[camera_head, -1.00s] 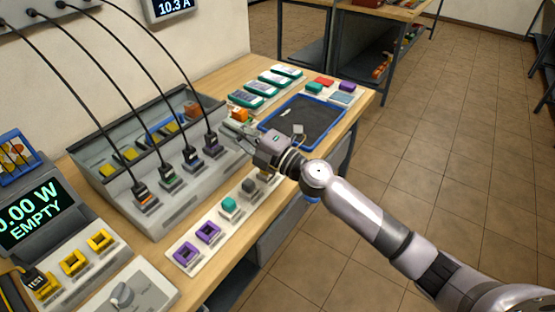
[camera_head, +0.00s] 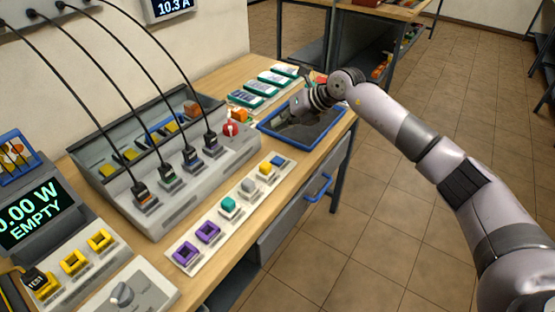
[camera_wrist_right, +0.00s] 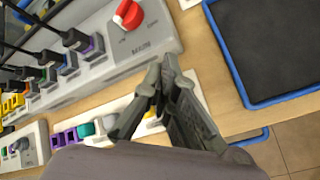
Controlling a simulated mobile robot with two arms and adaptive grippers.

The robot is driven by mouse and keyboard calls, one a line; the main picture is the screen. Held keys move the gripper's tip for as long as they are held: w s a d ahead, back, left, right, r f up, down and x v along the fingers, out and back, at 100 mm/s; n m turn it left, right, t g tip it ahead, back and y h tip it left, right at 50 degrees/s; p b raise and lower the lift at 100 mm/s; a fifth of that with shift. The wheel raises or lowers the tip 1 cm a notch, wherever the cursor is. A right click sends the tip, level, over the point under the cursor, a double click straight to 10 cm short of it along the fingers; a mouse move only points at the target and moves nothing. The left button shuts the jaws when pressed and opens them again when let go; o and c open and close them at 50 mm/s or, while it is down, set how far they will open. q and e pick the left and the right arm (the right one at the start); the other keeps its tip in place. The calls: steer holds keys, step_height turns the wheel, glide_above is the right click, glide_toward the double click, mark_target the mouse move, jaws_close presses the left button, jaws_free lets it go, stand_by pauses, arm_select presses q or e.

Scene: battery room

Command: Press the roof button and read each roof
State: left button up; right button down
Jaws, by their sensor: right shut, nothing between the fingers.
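My right gripper (camera_head: 283,122) is shut and empty. In the head view it shows in front of the dark blue-rimmed tray (camera_head: 268,136), to the right of the red knob (camera_head: 230,129). The right wrist view shows its closed fingers (camera_wrist_right: 165,72) above the bench, with the red knob (camera_wrist_right: 128,15) on the grey charging unit beyond them, apart from the fingers. I cannot make out which thing is the roof button; no label for it is readable. The display (camera_head: 38,213) reads "0.00 W EMPTY". My left gripper is not in view.
The grey charging unit (camera_head: 190,198) carries several plugs with black cables. A pale strip (camera_head: 196,262) with coloured blocks lies along the bench front. A panel with a dial (camera_head: 122,294) is at lower left. Several green-edged cards (camera_head: 268,87) lie behind the tray. Tiled floor is clear at right.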

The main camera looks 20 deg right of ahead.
steer(key=shift+f, duration=0.1)
steer(key=b, duration=0.6)
glide_above(279, 158)
step_height(279, 158, down, 8)
steer(key=shift+r, duration=0.2)
steer(key=shift+f, duration=0.5)
stand_by(0.6)
steer(key=shift+d+f, duration=0.1)
steer(key=shift+f, duration=0.3)
steer(key=shift+f+b, duration=0.35)
steer(key=shift+f, duration=0.05)
stand_by(0.5)
steer(key=shift+r, duration=0.1)
steer(key=shift+s+r+p, duration=0.1)
steer(key=shift+r+p, duration=0.6)
steer(key=shift+r, duration=0.1)
